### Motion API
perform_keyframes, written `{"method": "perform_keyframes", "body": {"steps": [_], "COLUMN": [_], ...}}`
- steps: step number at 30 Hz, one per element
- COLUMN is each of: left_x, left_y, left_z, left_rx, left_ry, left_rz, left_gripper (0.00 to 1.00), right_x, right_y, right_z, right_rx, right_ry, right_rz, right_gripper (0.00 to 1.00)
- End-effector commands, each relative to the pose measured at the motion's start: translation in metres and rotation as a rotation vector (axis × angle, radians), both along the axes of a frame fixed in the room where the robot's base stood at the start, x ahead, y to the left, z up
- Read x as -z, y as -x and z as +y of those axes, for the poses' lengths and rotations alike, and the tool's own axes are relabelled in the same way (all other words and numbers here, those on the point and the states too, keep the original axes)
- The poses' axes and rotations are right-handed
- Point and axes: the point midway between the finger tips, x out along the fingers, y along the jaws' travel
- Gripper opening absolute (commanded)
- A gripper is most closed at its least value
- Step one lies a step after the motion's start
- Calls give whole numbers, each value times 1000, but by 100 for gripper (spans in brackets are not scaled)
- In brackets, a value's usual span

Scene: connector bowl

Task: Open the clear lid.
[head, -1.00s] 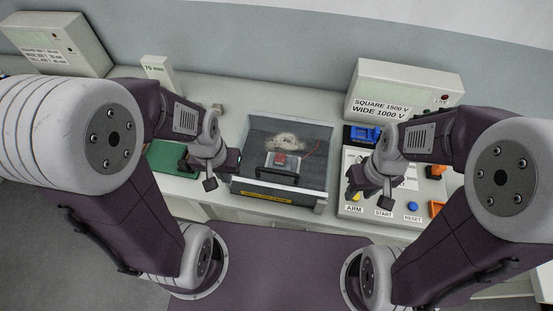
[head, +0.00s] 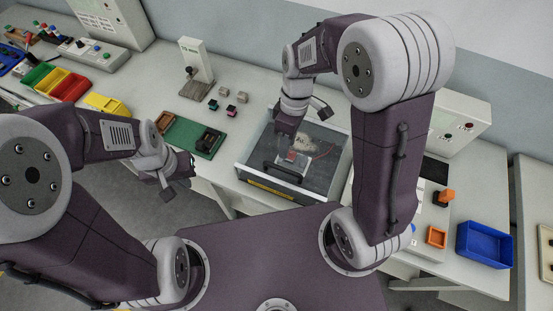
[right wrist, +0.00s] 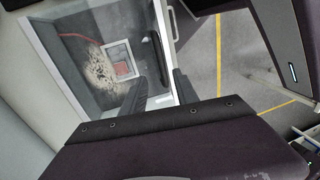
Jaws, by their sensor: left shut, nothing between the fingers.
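The clear lid (head: 318,158) lies closed over a grey box (head: 249,176), with a dark bar handle (head: 283,174) near its front edge. The handle also shows in the right wrist view (right wrist: 158,60). My right gripper (head: 276,142) is over the left part of the lid. In the right wrist view its two fingers (right wrist: 162,82) are apart, with the handle just beyond and between their tips. Contact cannot be told. My left gripper (head: 187,164) is shut and empty, left of the box in front of the table edge.
A red-and-grey part (head: 292,156) with a red wire lies inside the box. A green mat (head: 183,136) lies left of it. Small blocks and a white stand (head: 196,62) are behind. A blue bin (head: 485,245) and orange pieces (head: 437,237) are at the right.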

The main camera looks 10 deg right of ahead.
Motion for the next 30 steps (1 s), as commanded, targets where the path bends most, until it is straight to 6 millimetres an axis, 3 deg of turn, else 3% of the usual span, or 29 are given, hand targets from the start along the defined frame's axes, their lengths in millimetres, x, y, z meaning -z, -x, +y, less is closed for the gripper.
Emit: {"method": "perform_keyframes", "body": {"steps": [8,15,21,30], "left_x": [-3,-8,-10,-10], "left_y": [0,0,0,0], "left_z": [0,0,0,0], "left_rx": [0,0,0,0], "left_ry": [0,0,0,0], "left_rz": [0,0,0,0], "left_gripper": [0,0,0,0], "right_x": [8,56,83,88], "right_y": [4,12,16,16], "right_z": [3,8,11,11], "right_rx": [-6,-7,-4,-5], "right_ry": [2,3,2,2], "right_rz": [8,9,6,3], "right_gripper": [36,36,36,36]}}
